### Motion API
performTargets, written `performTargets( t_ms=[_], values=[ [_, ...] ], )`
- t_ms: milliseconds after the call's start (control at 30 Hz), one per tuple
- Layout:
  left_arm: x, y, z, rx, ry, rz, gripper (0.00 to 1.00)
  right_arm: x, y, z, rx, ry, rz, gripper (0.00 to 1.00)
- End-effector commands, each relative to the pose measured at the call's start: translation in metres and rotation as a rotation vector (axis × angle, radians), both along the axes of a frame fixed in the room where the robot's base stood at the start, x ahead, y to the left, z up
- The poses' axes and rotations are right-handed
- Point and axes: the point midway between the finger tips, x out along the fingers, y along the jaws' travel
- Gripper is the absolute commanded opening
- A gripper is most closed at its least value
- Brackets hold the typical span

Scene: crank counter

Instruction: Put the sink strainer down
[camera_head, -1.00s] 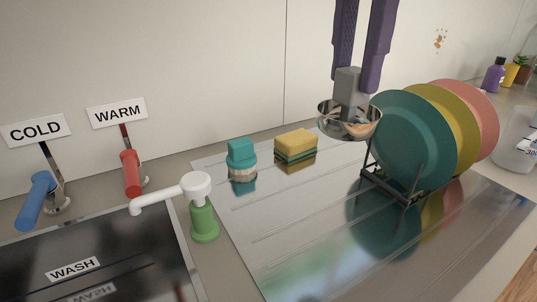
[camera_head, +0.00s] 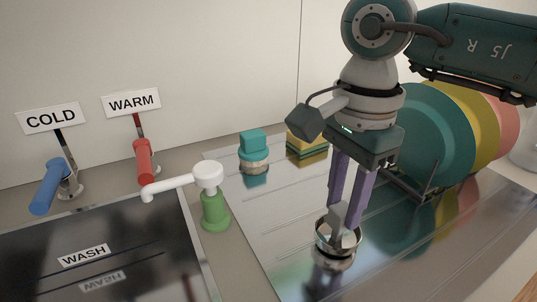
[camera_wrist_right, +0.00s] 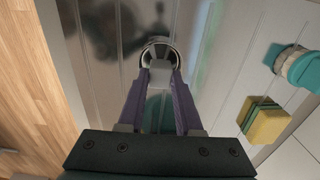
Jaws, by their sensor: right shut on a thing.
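The sink strainer (camera_head: 334,248) is a shiny metal cup with a grey upright grip. It sits low at the steel drainboard (camera_head: 270,240), upright, its reflection right beneath it; I cannot tell whether it touches the surface. My right gripper (camera_head: 346,212) points down from above, its purple fingers shut on the strainer's grey grip. In the right wrist view the strainer's round rim (camera_wrist_right: 160,46) shows between the fingertips. My left gripper is not in view.
A teal-topped brush (camera_head: 253,146) and a yellow-green sponge (camera_head: 306,146) stand behind on the drainboard. A rack of plates (camera_head: 436,135) stands right, partly behind my arm. The white tap (camera_head: 207,176) and dark wash basin (camera_head: 110,250) are left. Drainboard around the strainer is clear.

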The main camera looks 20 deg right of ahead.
Motion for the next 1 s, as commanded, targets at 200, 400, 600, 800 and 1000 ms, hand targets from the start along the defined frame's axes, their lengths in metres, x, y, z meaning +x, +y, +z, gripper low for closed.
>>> performTargets(
  t_ms=[200, 400, 600, 800, 1000],
  values=[
    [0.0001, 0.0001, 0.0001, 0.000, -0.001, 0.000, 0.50, 0.0002, -0.0001, -0.0026, 0.000, -0.001, 0.000, 0.00],
    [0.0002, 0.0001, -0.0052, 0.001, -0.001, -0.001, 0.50, 0.0003, -0.0002, -0.0076, -0.001, -0.001, 0.000, 0.00],
    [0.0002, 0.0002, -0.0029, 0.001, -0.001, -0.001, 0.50, 0.0002, -0.0001, -0.0053, 0.000, -0.001, 0.000, 0.56],
    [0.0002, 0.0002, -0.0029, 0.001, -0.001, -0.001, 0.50, 0.0001, -0.0001, -0.0053, 0.000, -0.001, 0.000, 0.64],
    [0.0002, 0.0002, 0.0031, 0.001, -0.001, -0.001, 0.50, 0.0003, 0.0000, 0.0012, 0.001, -0.001, -0.001, 0.64]
  ],
)
